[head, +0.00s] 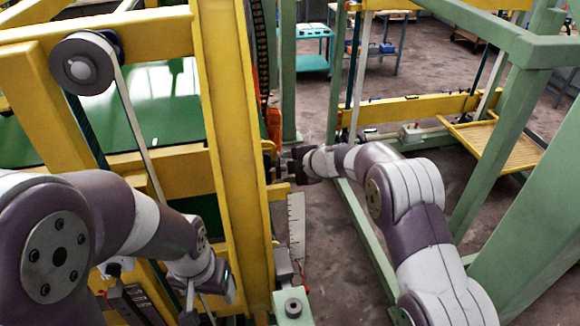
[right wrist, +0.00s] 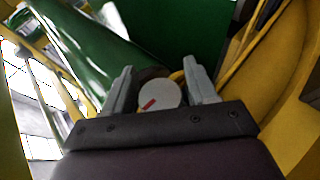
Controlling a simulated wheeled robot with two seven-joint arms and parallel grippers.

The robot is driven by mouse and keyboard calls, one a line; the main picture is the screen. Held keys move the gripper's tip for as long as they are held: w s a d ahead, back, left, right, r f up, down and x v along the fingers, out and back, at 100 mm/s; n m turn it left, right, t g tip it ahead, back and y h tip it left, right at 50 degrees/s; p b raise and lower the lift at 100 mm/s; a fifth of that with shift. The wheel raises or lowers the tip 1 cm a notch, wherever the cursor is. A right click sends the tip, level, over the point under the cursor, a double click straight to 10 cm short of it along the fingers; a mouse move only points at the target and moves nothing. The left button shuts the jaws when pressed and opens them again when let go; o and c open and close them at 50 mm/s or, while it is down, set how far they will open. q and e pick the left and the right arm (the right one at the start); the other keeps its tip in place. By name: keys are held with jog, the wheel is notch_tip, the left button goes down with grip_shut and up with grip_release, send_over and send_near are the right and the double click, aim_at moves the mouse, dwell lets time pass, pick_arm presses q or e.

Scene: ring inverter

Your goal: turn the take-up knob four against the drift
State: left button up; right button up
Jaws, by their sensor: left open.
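A round pale grey knob (right wrist: 160,95) with a short red mark, tilted in the picture, shows in the right wrist view. I cannot read a number on it. My right gripper (right wrist: 160,82) has one grey finger on each side of this knob; whether both fingers touch it is unclear. In the head view my right gripper (head: 290,165) reaches in from the right to the yellow frame upright, and the knob there is hidden. My left gripper (head: 202,300) is open at the lower left, pointing down, well apart from the right one.
A yellow upright (head: 232,150) stands between my arms. A white scale plate (head: 296,225) and a green block with a round grey top (head: 293,306) are below my right gripper. A grey pulley with a belt (head: 83,65) is upper left. Green frame posts (head: 510,130) stand right.

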jog(key=shift+o, duration=0.5)
jog(key=shift+s, duration=0.1)
jog(key=shift+s+d+r+b, duration=0.15)
jog(key=shift+d+r+b, duration=0.05)
jog(key=shift+d+b, duration=0.1)
jog(key=b+v, duration=0.3)
jog(key=v, duration=0.9)
